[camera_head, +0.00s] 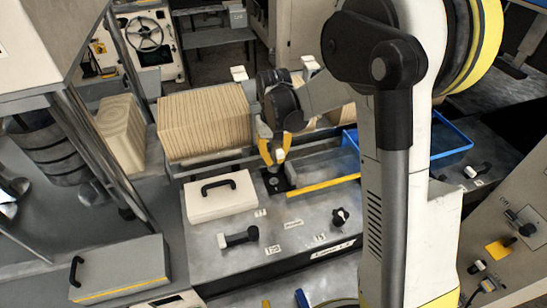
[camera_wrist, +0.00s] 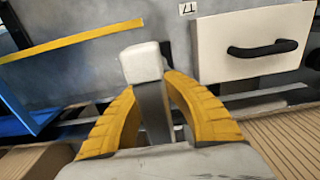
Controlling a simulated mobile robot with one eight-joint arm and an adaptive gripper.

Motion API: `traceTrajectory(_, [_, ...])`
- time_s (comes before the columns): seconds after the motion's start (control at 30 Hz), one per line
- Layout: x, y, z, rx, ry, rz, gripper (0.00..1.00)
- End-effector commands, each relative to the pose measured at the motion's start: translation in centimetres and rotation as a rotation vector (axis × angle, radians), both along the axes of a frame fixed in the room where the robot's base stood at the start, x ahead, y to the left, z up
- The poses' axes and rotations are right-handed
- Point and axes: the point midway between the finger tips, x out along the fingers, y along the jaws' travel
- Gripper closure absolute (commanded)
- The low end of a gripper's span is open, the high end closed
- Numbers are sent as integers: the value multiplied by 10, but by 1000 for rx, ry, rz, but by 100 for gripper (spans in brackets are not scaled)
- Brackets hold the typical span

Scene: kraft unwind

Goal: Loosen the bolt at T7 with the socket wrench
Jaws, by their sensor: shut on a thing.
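My gripper (camera_head: 274,150) points down over the metal bench, behind the white box lid with a black handle. In the wrist view my gripper's yellow fingers (camera_wrist: 150,86) are closed around a grey bar with a pale block on its end (camera_wrist: 142,62). This held thing looks like the socket wrench, but its socket end cannot be made out. In the head view a small pale part (camera_head: 280,156) shows at the fingertips. Just below is a dark square plate (camera_head: 267,186) with a round metal piece on it; I cannot tell whether the held tool touches it.
A white lid with a black handle (camera_head: 222,196) lies left of the dark plate; it also shows in the wrist view (camera_wrist: 225,45). A yellow bar (camera_head: 325,186) lies to the right. A blue tray (camera_head: 450,150), a black knob (camera_head: 340,217) and a wood-coloured block (camera_head: 205,122) are nearby.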

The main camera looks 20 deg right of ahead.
Motion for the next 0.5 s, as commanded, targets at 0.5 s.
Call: traceTrajectory(0.5, [0, 0, -27, 0, 0, 0, 100])
